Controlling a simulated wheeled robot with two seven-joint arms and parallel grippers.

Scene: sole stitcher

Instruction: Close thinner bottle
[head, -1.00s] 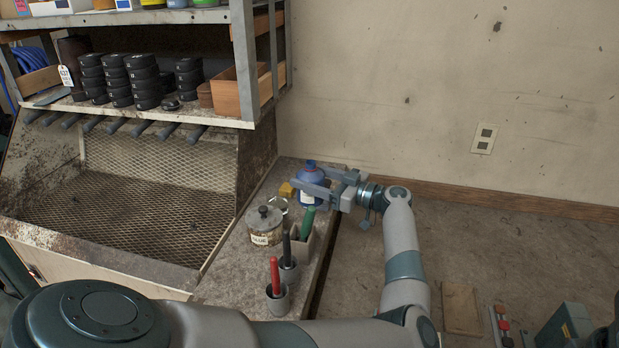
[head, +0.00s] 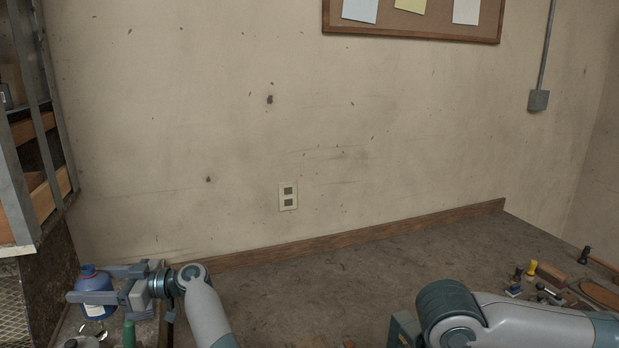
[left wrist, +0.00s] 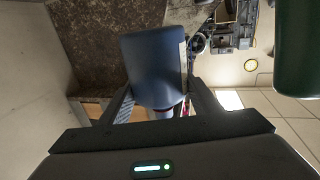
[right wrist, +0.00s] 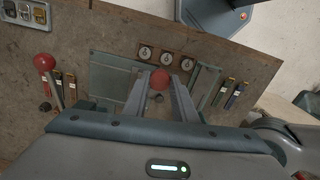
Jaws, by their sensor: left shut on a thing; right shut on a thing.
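The blue thinner bottle (head: 97,310) stands upright at the far left of the head view. My left gripper (head: 88,284) is shut on it, one finger on each side. In the left wrist view the blue bottle (left wrist: 155,60) lies between the fingers. Whether its mouth is capped I cannot tell. My right gripper (right wrist: 160,76) shows only in the right wrist view, shut on a small red round thing (right wrist: 159,82). Whether this is the bottle's cap I cannot tell for sure.
A green-handled tool (head: 129,333) stands close to the bottle. A metal shelf (head: 30,130) rises at left. The bench middle (head: 330,290) is clear; small tools (head: 540,280) lie at right. In the right wrist view, a panel holds gauges (right wrist: 166,57) and a red knob (right wrist: 44,62).

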